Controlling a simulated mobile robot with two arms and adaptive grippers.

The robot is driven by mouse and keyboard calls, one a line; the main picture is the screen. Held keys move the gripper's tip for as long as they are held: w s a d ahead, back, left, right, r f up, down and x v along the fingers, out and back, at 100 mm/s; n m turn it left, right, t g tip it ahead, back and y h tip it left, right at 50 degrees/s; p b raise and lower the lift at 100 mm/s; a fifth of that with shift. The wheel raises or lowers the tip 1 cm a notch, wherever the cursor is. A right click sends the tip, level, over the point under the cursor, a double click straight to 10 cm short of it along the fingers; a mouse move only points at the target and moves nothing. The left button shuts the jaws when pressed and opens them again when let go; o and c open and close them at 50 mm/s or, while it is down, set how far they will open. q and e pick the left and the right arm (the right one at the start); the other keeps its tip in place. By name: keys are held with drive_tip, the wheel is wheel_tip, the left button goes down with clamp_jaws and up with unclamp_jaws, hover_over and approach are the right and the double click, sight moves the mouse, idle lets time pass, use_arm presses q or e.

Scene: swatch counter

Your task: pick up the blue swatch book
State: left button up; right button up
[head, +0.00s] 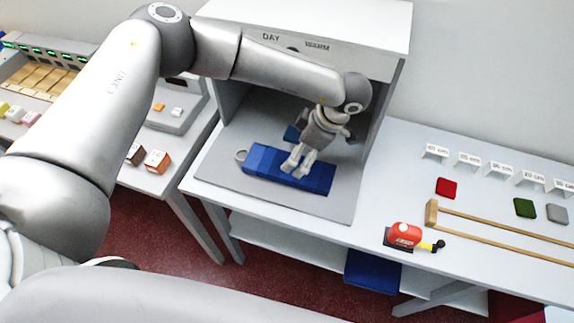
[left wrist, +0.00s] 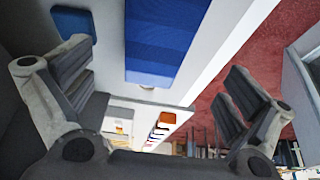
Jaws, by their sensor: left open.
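The blue swatch book (head: 262,164) lies flat on the grey floor of the open-fronted light booth, long side running left to right, with a pale ring at its left end. Its top shows several bands of blue. My left gripper (head: 297,166) is over the middle of the book and covers part of it; I cannot tell whether the fingertips touch it. In the left wrist view the gripper (left wrist: 160,92) is open with nothing between its fingers, and the book (left wrist: 165,40) shows at the top centre. My right gripper is not in view.
A small blue piece (head: 291,132) lies behind the gripper in the booth (head: 232,100); its walls and top enclose my wrist. To the right, a red device (head: 405,235), a wooden rack (head: 480,222) and coloured squares are on the counter. Small blocks (head: 157,161) stand left.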

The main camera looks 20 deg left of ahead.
sight(262, 161)
use_arm(q)
drive_tip(key=x, duration=0.3)
drive_tip(key=shift+p, duration=0.35)
drive_tip(key=shift+a+f+p, duration=0.2)
drive_tip(key=shift+f+p, duration=0.35)
drive_tip(key=shift+p, duration=0.05)
drive_tip(key=p+x, duration=0.1)
drive_tip(key=x, duration=0.2)
drive_tip(key=shift+w+f, duration=0.15)
drive_tip(key=shift+f, duration=0.1)
drive_tip(key=shift+a+f, duration=0.15)
drive_tip(key=shift+f, duration=0.2)
drive_tip(key=shift+c, duration=0.4)
drive_tip(key=c, duration=1.1)
drive_tip(key=shift+w+r, duration=0.1)
